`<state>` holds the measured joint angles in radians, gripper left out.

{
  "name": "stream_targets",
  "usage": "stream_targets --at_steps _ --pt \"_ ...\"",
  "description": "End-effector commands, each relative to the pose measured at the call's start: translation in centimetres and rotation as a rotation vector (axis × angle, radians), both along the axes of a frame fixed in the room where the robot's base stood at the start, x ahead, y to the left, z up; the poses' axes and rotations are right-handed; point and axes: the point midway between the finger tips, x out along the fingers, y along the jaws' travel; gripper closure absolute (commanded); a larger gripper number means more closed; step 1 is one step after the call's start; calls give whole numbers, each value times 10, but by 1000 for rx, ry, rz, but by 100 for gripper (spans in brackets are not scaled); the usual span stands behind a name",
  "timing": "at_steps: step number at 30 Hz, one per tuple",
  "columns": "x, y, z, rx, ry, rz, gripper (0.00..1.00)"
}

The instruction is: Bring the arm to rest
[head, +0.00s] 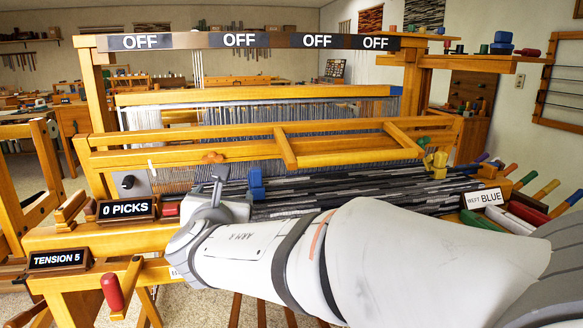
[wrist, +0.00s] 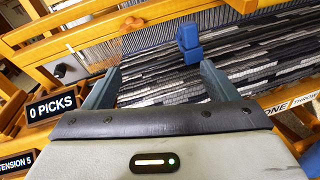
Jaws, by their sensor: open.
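My gripper (head: 207,190) is over the front left of a wooden floor loom (head: 250,137), above its front beam. In the wrist view my gripper (wrist: 158,78) shows two grey fingers spread wide apart with nothing between them. Beyond them lies dark striped woven cloth (wrist: 255,62). A blue clip-like block (wrist: 188,42) sits on the cloth, past the fingertips and apart from them. It also shows in the head view (head: 256,184), just right of my gripper. My white arm reaches in from the lower right and hides part of the loom's front.
Signs read "0 PICKS" (head: 127,209), "TENSION 5" (head: 60,260) and "WEFT BLUE" (head: 485,198). A red handle (head: 112,291) stands at the lower left. Several coloured handles stick out at the right. Four-part "OFF" labels line the top beam (head: 280,41).

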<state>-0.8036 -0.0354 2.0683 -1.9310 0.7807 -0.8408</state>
Motion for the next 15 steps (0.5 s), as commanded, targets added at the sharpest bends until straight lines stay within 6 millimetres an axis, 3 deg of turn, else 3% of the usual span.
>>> stream_targets --at_steps 1,9,11,15 --pt "2 -15 8 39 22 -39 20" --pt "1 -106 15 333 167 -312 20" --pt "-3 -132 17 430 204 -400 20" --pt "-29 -204 23 733 292 -679 20"
